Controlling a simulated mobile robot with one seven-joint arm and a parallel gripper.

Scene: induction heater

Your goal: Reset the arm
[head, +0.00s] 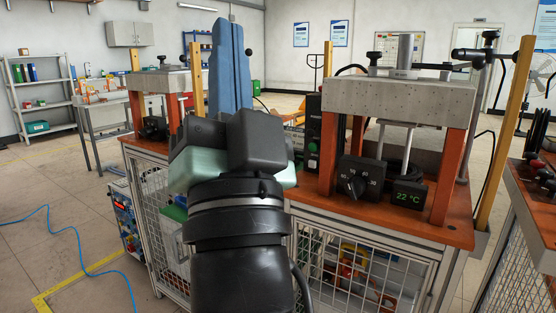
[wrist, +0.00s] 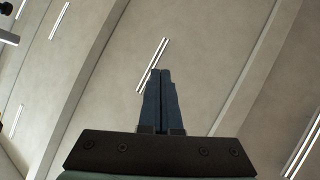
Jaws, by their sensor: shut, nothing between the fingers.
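My arm rises in the middle of the head view in front of the workbench. My gripper (head: 230,25) points upward, its blue fingers pressed together, empty and clear of the bench. In the wrist view my gripper (wrist: 161,72) is also shut, with both fingers side by side against the ceiling and nothing between them.
Behind my arm stands the workbench (head: 420,228) with a heater block (head: 400,100) on orange posts, a black dial box (head: 358,180) and a display (head: 408,194) reading 22 °C. Another bench edge is at the far right. A blue hose (head: 80,232) lies on the floor at left.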

